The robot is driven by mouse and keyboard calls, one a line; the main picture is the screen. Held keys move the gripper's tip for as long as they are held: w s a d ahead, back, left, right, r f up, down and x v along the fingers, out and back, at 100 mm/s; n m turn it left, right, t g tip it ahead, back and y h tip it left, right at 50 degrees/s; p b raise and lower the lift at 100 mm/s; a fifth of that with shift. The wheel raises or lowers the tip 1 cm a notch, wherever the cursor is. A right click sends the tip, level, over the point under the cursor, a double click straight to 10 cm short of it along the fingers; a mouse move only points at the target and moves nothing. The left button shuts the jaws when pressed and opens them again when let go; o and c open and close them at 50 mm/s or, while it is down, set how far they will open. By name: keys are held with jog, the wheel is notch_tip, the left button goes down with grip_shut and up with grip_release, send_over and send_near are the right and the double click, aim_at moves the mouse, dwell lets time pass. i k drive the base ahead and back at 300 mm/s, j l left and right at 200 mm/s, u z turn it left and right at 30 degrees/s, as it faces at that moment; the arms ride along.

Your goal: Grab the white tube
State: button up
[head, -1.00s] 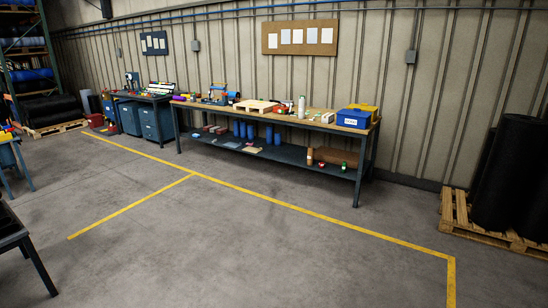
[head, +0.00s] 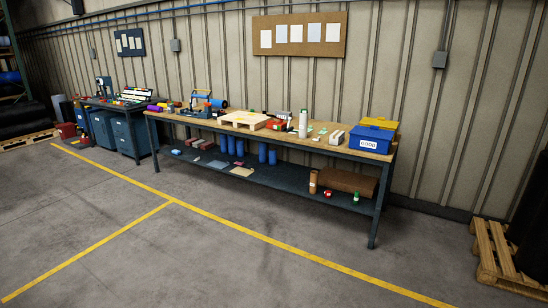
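A tall white tube (head: 303,124) stands upright on the workbench (head: 345,145), right of the middle of its top. It looks like a cylinder with a narrower top; its details are too small to tell. A small dark-and-white item lies close to its left side. My gripper and arm are not in view, so nothing shows of whether it is open or shut.
A wooden block pallet (head: 245,119) lies left of the tube, and a blue bin (head: 371,138) stands to its right. Blue cylinders (head: 263,153) and a brown roll are on the lower shelf. Open concrete floor (head: 215,235) with yellow lines lies in front.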

aim_at(303, 122)
jog(key=i, duration=2.85)
jog(key=i+u, duration=0.15)
jog(key=i, duration=0.55)
jog(key=i+l, duration=0.2)
jog(key=i, duration=0.55)
jog(key=i+u, duration=0.2)
jog(key=i, duration=0.2)
jog(key=i+l+u, duration=0.25)
jog(key=i+j, duration=0.05)
jog(key=i, duration=0.1)
